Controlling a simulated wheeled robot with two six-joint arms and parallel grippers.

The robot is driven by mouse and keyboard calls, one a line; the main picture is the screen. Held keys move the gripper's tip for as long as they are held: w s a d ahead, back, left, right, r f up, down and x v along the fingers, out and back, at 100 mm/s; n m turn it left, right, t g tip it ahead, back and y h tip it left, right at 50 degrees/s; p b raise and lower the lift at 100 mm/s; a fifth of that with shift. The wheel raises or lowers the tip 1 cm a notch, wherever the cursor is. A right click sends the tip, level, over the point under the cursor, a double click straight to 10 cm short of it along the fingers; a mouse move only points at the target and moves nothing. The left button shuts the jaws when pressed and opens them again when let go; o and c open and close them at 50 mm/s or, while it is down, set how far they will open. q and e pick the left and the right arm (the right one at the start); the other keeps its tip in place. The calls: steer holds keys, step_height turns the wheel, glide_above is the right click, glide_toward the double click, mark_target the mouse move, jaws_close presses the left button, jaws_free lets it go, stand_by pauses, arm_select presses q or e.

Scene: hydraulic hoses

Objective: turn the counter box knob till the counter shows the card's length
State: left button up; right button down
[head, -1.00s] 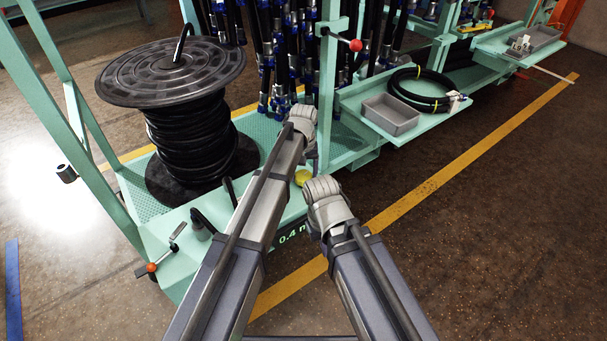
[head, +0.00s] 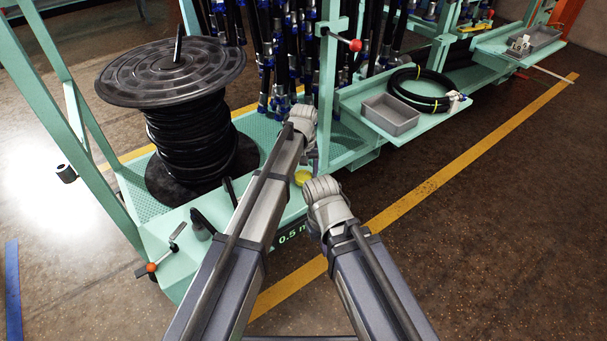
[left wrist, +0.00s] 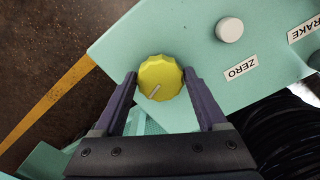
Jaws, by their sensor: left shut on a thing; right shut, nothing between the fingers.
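The counter box knob is yellow and scalloped. It shows in the left wrist view (left wrist: 160,78), and partly behind my arm in the head view (head: 302,177). My left gripper (left wrist: 161,80) is shut on the knob, one finger on each side. A pale pointer line on the knob points down and left in the left wrist view. The counter (head: 291,236) reads "0.5 m" in the head view, its right end partly covered by my right gripper. My right gripper (head: 323,192) is shut and empty beside the box. I cannot make out a card with a length.
A white button (left wrist: 229,30) labelled ZERO sits near the knob. A large black hose reel (head: 172,75) stands on the green cart. A grey bin (head: 390,114) and a coiled hose (head: 418,90) lie on the shelf at right.

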mark_target(303, 176)
arm_select(q)
steer(key=shift+n, duration=0.3)
stand_by(0.5)
steer(key=o, duration=1.3)
step_height(303, 176, up, 8)
steer(key=p, duration=0.8)
steer(key=shift+f, duration=0.1)
